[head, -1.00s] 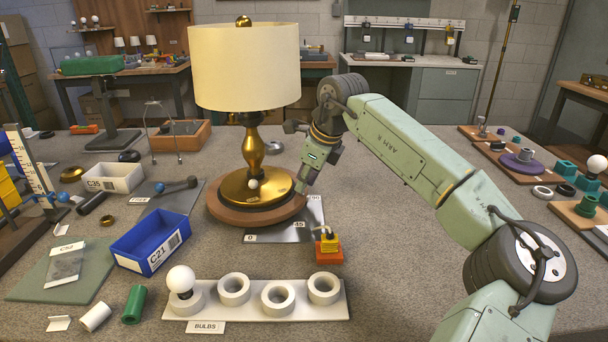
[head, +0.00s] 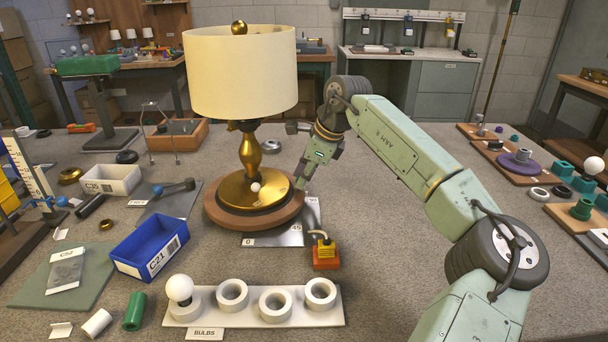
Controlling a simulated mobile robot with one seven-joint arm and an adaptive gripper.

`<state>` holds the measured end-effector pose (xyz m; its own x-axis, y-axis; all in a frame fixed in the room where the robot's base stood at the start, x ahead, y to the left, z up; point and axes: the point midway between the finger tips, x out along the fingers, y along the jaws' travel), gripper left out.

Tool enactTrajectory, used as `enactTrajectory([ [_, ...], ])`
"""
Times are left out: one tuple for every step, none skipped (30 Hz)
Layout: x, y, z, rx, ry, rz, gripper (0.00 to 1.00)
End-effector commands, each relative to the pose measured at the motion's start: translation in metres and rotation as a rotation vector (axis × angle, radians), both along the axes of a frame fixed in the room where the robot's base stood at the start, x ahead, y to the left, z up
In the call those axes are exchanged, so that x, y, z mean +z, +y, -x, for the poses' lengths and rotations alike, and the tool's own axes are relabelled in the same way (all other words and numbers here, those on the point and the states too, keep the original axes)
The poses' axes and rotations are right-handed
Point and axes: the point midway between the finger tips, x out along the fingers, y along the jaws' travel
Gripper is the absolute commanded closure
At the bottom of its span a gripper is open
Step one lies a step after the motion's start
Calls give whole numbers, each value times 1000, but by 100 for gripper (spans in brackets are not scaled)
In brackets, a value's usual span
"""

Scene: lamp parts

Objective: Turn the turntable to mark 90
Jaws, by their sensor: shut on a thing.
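The turntable (head: 222,220) is a round wooden disc carrying a brass lamp (head: 250,150) with a cream shade. A small pale knob (head: 255,187) shows on the front of the lamp's brass base. A grey scale plate (head: 285,236) lies under the turntable's front right edge, with marks 0 and 45 readable. My gripper (head: 301,184) points down at the turntable's right rim and is shut there. Its fingertips are small and partly hidden, so the exact grip point is unclear.
An orange and yellow block (head: 326,254) stands just right of the scale plate. A white bulb rack (head: 255,319) lies in front, and a blue C21 bin (head: 150,246) stands at left. The table right of my gripper is clear up to several boards of parts.

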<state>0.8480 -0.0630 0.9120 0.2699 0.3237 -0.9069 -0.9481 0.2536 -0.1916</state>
Motion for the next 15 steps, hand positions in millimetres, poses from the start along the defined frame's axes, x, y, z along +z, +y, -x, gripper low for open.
enactTrajectory([
  [0, -1, 0, -1, -1, 1, 100],
  [0, -1, 0, -1, -1, 1, 100],
  [0, -1, 0, -1, -1, 1, 100],
  [0, -1, 0, -1, -1, 1, 100],
  [0, -1, 0, -1, -1, 1, 100],
  [0, -1, 0, -1, 0, 1, 100],
  [0, -1, 0, -1, 0, 1, 100],
  [0, -1, 0, -1, 0, 1, 100],
  [0, -1, 0, -1, 0, 1, 78],
  [0, -1, 0, -1, 0, 1, 76],
  [0, -1, 0, -1, 0, 1, 74],
  [0, -1, 0, -1, 0, 1, 72],
  [0, -1, 0, -1, 0, 1, 70],
  [0, -1, 0, -1, 0, 1, 68],
  [0, -1, 0, -1, 0, 1, 65],
])
